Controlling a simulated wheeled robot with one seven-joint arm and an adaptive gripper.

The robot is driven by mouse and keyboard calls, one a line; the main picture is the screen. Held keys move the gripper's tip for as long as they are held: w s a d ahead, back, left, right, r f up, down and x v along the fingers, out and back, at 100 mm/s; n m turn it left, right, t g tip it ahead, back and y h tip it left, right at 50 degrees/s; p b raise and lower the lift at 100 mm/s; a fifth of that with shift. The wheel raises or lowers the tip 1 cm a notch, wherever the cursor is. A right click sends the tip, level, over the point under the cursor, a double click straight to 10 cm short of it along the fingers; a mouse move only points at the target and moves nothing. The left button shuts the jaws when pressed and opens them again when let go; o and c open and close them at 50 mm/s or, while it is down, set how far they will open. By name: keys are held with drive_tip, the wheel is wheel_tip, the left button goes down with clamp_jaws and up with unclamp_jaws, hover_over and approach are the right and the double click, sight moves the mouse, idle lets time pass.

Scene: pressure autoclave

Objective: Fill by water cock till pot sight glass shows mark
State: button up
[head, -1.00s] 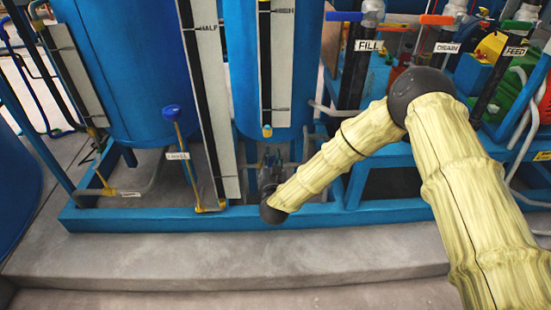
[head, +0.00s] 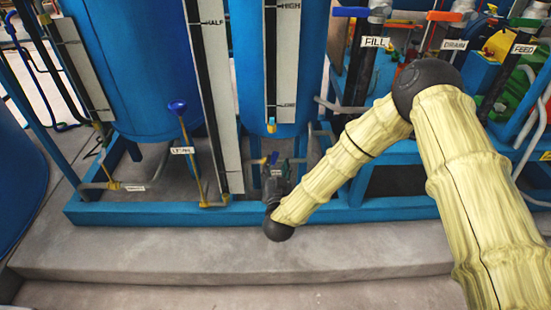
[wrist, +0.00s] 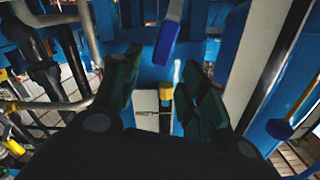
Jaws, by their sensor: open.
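The blue FILL cock lever (head: 350,12) lies across the top of a black pipe, above the FILL label (head: 375,42). The blue pot (head: 310,110) carries a white sight gauge (head: 287,60) marked HIGH and LOW; I cannot make out the water level. In the wrist view, my gripper (wrist: 160,88) is open, with a blue handle (wrist: 168,38) ahead and a yellow piece (wrist: 166,92) between the fingers.
An orange DRAIN lever (head: 445,16) and a green FEED lever (head: 526,22) stand right of FILL. A taller gauge marked HALF (head: 213,90) and a blue-knobbed rod (head: 180,120) stand left. A blue frame rail (head: 150,214) runs along the bottom; the grey floor (head: 190,250) before it is clear.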

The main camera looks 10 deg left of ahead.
drive_tip(key=shift+v, duration=2.7)
idle(5.3)
